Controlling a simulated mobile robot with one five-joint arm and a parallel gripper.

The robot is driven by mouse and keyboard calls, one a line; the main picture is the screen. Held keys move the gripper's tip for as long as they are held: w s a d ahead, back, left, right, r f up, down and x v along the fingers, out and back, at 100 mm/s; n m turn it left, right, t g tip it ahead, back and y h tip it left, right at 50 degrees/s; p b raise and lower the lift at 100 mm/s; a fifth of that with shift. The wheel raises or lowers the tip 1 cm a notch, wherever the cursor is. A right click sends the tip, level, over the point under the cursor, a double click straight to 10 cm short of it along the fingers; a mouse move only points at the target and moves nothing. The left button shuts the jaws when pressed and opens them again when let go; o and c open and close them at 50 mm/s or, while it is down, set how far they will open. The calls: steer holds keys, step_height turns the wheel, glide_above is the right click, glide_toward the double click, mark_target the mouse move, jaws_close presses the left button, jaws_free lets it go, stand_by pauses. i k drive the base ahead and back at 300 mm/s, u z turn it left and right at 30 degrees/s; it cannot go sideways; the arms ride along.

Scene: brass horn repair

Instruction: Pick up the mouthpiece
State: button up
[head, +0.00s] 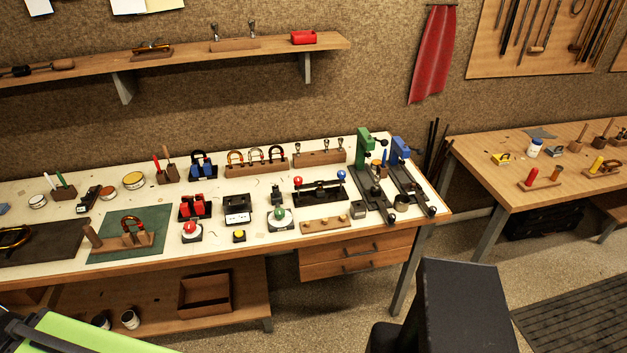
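Small silvery pieces that look like mouthpieces stand upright in a wooden block (318,159) at the back of the white-topped workbench. Two similar silvery pieces, one at the left (215,31) and one at the right (252,28), stand on a wooden block (235,44) on the wall shelf. They are too small to tell which one is the task's mouthpiece. My gripper is not in view. A dark block at the lower right and a green-and-black part at the lower left may be parts of my own body.
The workbench (50,265) is crowded with red, blue and black fixtures, tins and a green mat (150,250). A green press (364,145) and a blue press (400,150) stand at its right end. A second table (480,150) is at the right. Floor shows between them.

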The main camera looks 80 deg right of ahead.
mark_target(378, 178)
steer(key=u, duration=0.6)
steer(key=k, duration=2.4)
steer(key=z, duration=0.45)
steer(key=i, duration=1.05)
steer(key=z, duration=0.05)
